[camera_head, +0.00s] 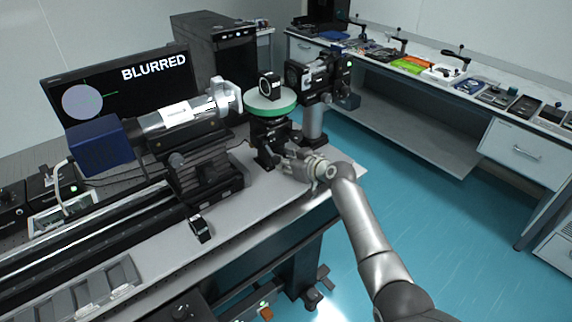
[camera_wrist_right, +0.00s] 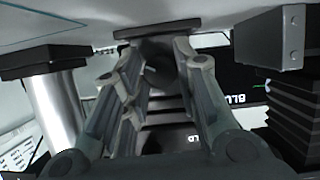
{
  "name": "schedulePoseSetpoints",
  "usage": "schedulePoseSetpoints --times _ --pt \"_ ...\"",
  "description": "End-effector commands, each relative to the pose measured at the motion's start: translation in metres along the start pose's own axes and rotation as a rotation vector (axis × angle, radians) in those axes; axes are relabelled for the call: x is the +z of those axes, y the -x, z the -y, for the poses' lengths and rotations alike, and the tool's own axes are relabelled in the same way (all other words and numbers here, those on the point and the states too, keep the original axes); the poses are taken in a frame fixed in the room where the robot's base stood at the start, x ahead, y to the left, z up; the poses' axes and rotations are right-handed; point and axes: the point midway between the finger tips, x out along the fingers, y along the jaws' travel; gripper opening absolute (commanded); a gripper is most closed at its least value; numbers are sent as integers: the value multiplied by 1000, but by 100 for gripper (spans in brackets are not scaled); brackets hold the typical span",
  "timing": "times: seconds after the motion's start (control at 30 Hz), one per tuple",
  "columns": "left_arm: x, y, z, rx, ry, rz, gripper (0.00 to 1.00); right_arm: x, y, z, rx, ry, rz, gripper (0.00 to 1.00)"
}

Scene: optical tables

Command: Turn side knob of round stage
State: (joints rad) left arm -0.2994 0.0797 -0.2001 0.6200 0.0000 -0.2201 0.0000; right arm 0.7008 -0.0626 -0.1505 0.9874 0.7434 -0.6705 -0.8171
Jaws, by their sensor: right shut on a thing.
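The round stage (camera_head: 270,103) has a green-rimmed disc on a black post assembly at the front of the optical table. A small black square-framed optic (camera_head: 270,86) stands upright on the disc. My right gripper (camera_head: 282,155) reaches in from the right, low beside the stage's black base (camera_head: 266,138). In the right wrist view my right gripper (camera_wrist_right: 155,62) has its two fingers on either side of a dark side knob (camera_wrist_right: 155,75), shut on it. The fingers hide most of the knob, so its turn angle cannot be read. My left gripper is not in view.
A monitor (camera_head: 120,90) reads "BLURRED" beside a grey disc with a green line. A blue and silver camera tube (camera_head: 178,116) stands left of the stage. Another black optical mount (camera_head: 318,78) stands close behind it. A side bench (camera_head: 425,80) with tools is at right.

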Motion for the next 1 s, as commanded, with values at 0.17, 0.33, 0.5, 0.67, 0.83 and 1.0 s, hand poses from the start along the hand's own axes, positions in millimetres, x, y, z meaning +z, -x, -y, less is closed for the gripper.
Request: schedulePoseSetpoints --times 0.17,0.33,0.5,0.67,0.83,1.0 --pt "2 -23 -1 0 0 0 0 4 -2 -1 -52 -125 -1 4" --pt "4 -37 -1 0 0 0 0 4 -2 -2 -97 -236 0 4" --pt "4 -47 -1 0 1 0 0 4 -1 -2 -133 -323 0 4" --pt "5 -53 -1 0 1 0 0 3 -1 -2 -155 -373 1 4" --pt "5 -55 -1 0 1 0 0 2 0 -2 -165 -400 1 4" --pt "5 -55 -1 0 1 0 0 1 0 -2 -167 -405 1 4"
